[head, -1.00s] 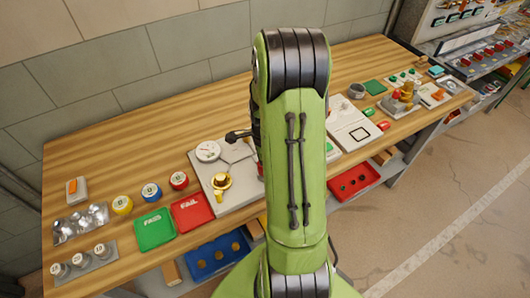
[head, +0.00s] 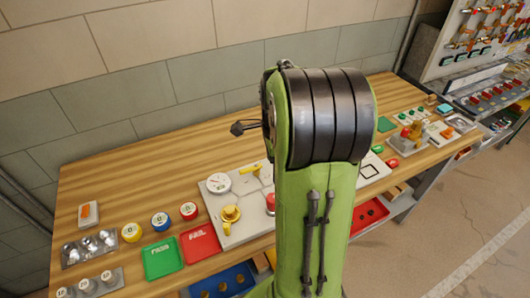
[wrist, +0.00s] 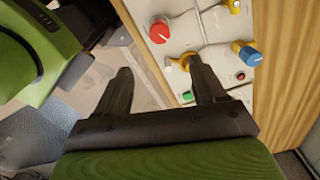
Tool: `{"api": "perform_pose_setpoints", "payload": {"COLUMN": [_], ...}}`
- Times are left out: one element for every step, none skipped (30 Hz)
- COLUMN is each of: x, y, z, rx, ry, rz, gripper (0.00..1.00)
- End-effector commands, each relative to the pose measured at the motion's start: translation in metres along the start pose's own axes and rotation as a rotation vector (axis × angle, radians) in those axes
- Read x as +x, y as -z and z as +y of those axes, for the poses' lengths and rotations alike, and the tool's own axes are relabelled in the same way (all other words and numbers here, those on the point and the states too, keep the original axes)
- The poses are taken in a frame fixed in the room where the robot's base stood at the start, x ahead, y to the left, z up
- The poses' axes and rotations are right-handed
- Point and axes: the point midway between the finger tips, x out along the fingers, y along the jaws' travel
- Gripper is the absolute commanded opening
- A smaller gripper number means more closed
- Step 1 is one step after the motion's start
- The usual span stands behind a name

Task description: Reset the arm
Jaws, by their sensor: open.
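My green arm (head: 312,200) stands upright in the head view and covers the middle of the bench. A small dark part of my gripper (head: 244,127) shows left of the arm, above the bench. In the wrist view my gripper (wrist: 162,85) has its two dark fingers wide apart with nothing between them. Beyond the fingers is a pale panel (wrist: 207,35) with a red knob (wrist: 160,30), a blue knob (wrist: 248,55) and a yellow part (wrist: 183,61) partly behind the right finger. I cannot tell the gap between the fingers and the panel.
The wooden bench (head: 130,185) runs along the tiled wall (head: 150,75). A green tray (head: 162,258) and a red tray (head: 200,243) lie at its front. A grey board (head: 243,218) carries a gauge and a brass knob. Open floor (head: 470,225) lies at right.

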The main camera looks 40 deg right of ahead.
Motion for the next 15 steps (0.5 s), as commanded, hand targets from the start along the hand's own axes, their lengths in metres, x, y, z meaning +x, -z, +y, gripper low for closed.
{"api": "perform_pose_setpoints", "payload": {"x": [0.000, 0.000, 0.000, 0.000, 0.000, 0.000, 0.000, -0.002, -0.007, -0.013, -0.021, -0.033, -0.043, -0.052, -0.063], "y": [0.000, 0.000, 0.000, 0.000, 0.000, 0.000, -0.001, -0.002, -0.008, -0.015, -0.024, -0.038, -0.049, -0.061, -0.074], "z": [0.000, 0.000, 0.000, 0.000, 0.000, 0.000, 0.000, 0.001, 0.004, 0.008, 0.014, 0.025, 0.036, 0.049, 0.067], "rx": [0.000, 0.000, 0.000, 0.000, 0.000, 0.000, -0.004, -0.019, -0.065, -0.124, -0.206, -0.347, -0.471, -0.607, -0.792], "ry": [0.000, 0.000, 0.000, 0.000, 0.000, 0.000, 0.001, 0.005, 0.018, 0.034, 0.054, 0.089, 0.119, 0.151, 0.194], "rz": [0.000, 0.000, 0.000, 0.000, 0.000, 0.000, 0.000, 0.001, 0.003, 0.005, 0.009, 0.017, 0.025, 0.036, 0.052], "gripper": [0.70, 0.70, 0.70, 0.70, 0.70, 0.70, 0.70, 0.70, 0.70, 0.70, 0.70, 0.70, 0.70, 0.70, 0.70]}}
